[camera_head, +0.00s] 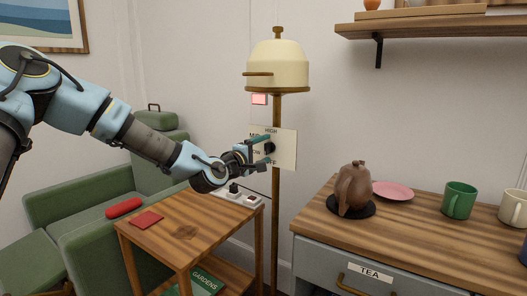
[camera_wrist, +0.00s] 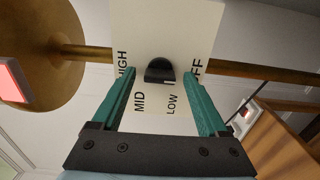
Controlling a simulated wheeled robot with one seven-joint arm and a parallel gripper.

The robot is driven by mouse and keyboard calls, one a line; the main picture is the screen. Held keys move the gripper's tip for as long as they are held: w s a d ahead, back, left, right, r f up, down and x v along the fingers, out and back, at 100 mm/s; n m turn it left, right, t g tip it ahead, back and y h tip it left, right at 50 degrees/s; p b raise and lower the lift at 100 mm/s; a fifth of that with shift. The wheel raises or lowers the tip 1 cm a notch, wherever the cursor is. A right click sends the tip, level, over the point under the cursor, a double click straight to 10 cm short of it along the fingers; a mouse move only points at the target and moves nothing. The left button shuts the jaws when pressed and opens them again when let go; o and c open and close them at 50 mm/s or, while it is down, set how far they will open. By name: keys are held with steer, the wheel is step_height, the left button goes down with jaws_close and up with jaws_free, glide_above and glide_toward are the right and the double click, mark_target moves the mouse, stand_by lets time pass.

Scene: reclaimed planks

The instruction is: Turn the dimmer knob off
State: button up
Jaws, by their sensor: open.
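The dimmer knob (camera_head: 270,148) is a small black knob on a cream plate (camera_head: 287,150) fixed to the brass lamp pole. In the wrist view the knob (camera_wrist: 159,70) is a dark half-round shape with a pale mark at its lower right, on the side of LOW and OFF. The plate (camera_wrist: 170,25) reads HIGH, MID, LOW and OFF around it. My gripper (camera_head: 262,151) is open at the plate. In the wrist view its teal fingers (camera_wrist: 158,74) stand either side of the knob, with gaps; contact is not visible.
The cream lamp shade (camera_head: 278,66) and a lit pinkish-red square (camera_head: 259,99) are above the plate. A wooden side table (camera_head: 165,225) with a white power strip (camera_head: 245,200) is below my gripper. A drawer cabinet (camera_head: 420,225) stands at right.

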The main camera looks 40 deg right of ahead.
steer(key=v, duration=1)
steer(key=shift+a+b, duration=0.35)
steer(key=shift+b, duration=0.1)
